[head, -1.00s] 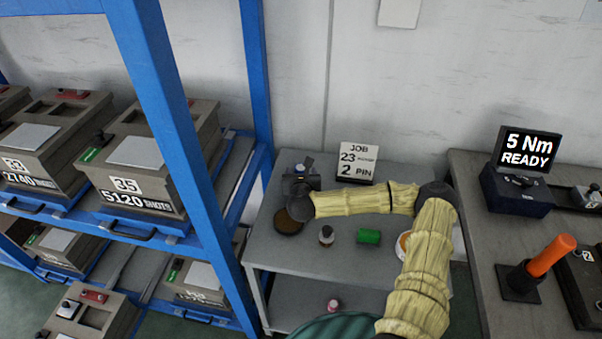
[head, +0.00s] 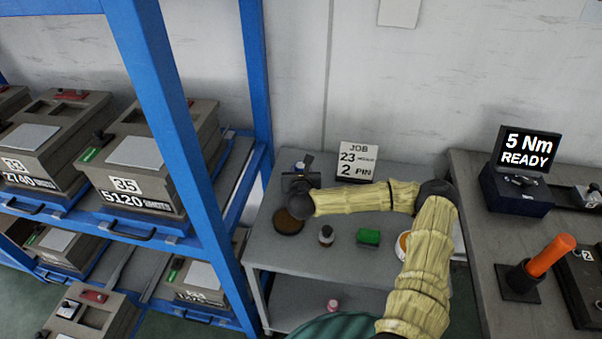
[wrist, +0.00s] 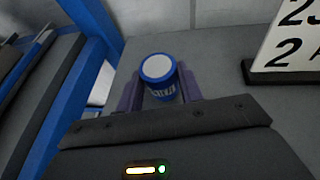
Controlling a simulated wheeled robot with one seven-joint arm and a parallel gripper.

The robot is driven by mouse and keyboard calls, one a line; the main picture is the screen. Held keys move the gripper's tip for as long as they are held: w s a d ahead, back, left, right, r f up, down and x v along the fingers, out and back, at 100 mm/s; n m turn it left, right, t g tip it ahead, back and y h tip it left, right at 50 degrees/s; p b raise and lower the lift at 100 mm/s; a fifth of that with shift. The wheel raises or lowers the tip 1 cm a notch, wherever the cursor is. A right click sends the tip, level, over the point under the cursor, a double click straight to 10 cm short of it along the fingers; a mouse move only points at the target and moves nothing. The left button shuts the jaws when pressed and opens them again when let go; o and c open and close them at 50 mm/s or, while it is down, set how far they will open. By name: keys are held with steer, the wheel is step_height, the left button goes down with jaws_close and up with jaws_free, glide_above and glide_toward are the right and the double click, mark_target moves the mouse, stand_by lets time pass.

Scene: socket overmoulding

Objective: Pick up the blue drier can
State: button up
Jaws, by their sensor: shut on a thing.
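The blue drier can (wrist: 160,82) is a small cylinder with a pale round top and white lettering on its side. In the wrist view it sits upright between the two purple fingers of my gripper (wrist: 158,90), which are shut on it. In the head view my gripper (head: 300,184) is at the back left of the grey table (head: 270,262). I cannot tell whether the can's base touches the table.
The job sign (head: 357,162) stands to the right of my gripper. A dark round dish (head: 289,222), a small bottle (head: 326,236) and a green item (head: 368,237) are in front. The blue rack (head: 257,90) rises close on the left.

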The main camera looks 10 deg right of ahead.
mark_target(301, 169)
step_height(301, 169, up, 9)
steer(key=shift+r+p, duration=0.15)
steer(key=shift+p, duration=0.2)
stand_by(0.3)
steer(key=shift+r, duration=0.1)
